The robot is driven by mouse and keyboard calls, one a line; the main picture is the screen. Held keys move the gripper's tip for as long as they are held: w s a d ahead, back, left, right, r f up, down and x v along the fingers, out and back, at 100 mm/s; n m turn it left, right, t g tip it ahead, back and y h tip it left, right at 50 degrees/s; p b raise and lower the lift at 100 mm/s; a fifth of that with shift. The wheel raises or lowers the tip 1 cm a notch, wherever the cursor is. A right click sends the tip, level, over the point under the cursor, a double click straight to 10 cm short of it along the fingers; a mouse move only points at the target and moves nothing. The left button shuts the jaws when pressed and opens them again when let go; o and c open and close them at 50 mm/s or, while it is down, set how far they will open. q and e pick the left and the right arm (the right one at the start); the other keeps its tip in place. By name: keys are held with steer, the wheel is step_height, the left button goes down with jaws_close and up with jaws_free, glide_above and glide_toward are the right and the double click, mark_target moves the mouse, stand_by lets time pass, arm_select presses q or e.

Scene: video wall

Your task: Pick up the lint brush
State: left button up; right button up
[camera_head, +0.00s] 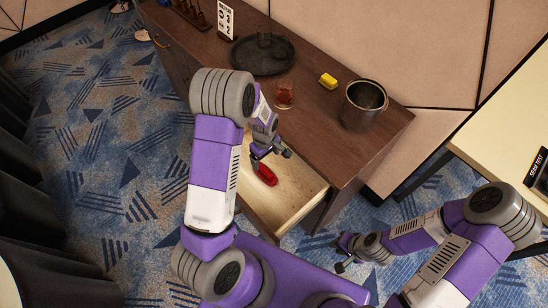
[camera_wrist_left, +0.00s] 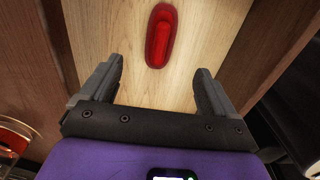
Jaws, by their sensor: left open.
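The red lint brush (camera_head: 265,174) lies on the bare wooden floor of an open drawer (camera_head: 299,186). In the left wrist view the lint brush (camera_wrist_left: 161,36) lies lengthwise just beyond the fingertips, about midway between their lines. My left gripper (camera_head: 270,150) is over the drawer, next to the lint brush, and partly covers its upper end in the head view. In the left wrist view my left gripper (camera_wrist_left: 159,75) is open with nothing between its fingers. My right gripper (camera_head: 345,253) is low, outside the drawer to the right; its finger opening is unclear.
The dark wooden cabinet top (camera_head: 330,124) holds a black round tray (camera_head: 250,62), a glass with reddish drink (camera_head: 285,94), a yellow block (camera_head: 328,81) and a metal bucket (camera_head: 363,106). The drawer walls surround the brush. A pale table (camera_head: 510,120) stands at the right.

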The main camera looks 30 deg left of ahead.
mark_target(265, 170)
arm_select(q)
steer(key=f+b, duration=0.1)
steer(key=f, duration=0.1)
steer(key=f+b, duration=0.1)
steer(key=b, duration=0.1)
steer(key=shift+w+f, duration=0.4)
steer(key=shift+s+f+b, duration=0.25)
steer(key=shift+b, duration=0.05)
steer(key=shift+f, duration=0.3)
steer(key=shift+w+f+b, duration=0.2)
steer(key=shift+f+b, duration=0.15)
steer(key=shift+f, duration=0.45)
steer(key=shift+s+a+f, duration=0.15)
steer(key=shift+f, duration=0.5)
steer(key=f, duration=0.3)
steer(key=f+b, duration=0.1)
steer(key=shift+s+a+f, duration=0.1)
steer(key=shift+a+f, duration=0.15)
steer(key=shift+f, duration=0.15)
steer(key=shift+r, duration=0.1)
steer(key=c, duration=1.2)
arm_select(e)
step_height(265, 170, down, 6)
steer(key=shift+w+f, duration=0.2)
steer(key=shift+w, duration=0.15)
